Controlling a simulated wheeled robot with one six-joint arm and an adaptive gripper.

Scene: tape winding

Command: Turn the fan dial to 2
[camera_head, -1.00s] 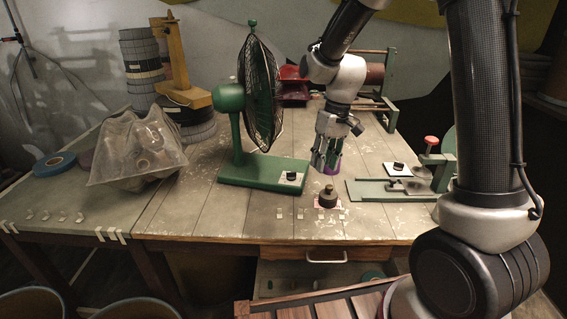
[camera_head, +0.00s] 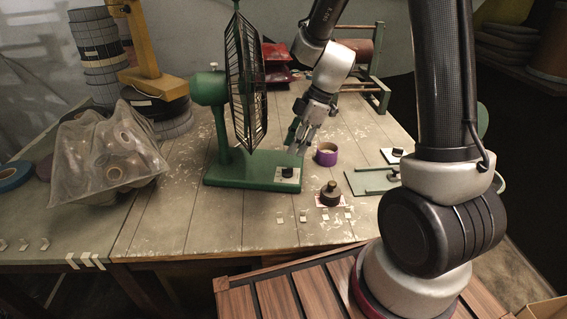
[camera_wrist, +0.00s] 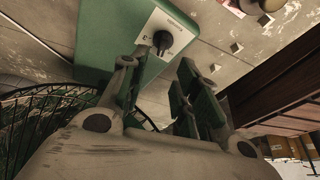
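The green desk fan (camera_head: 208,90) stands on the workbench, its wire cage (camera_head: 246,88) facing right. Its black dial (camera_head: 288,172) sits on a white plate at the right end of the green base (camera_head: 235,172). In the wrist view the dial (camera_wrist: 162,40) is at the top centre, with small markings on its plate too small to read surely. My gripper (camera_head: 300,146) is just above and behind the dial, pointing down. In the wrist view its two fingers (camera_wrist: 157,88) are apart, with nothing between them. The dial lies beyond the fingertips, apart from them.
A purple tape roll (camera_head: 326,157) stands right of the fan base. A black weight-like knob (camera_head: 330,190) and several small pale pieces lie near the bench's front. The fan cage is close to my gripper's left. A netted bundle (camera_head: 105,155) lies at left.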

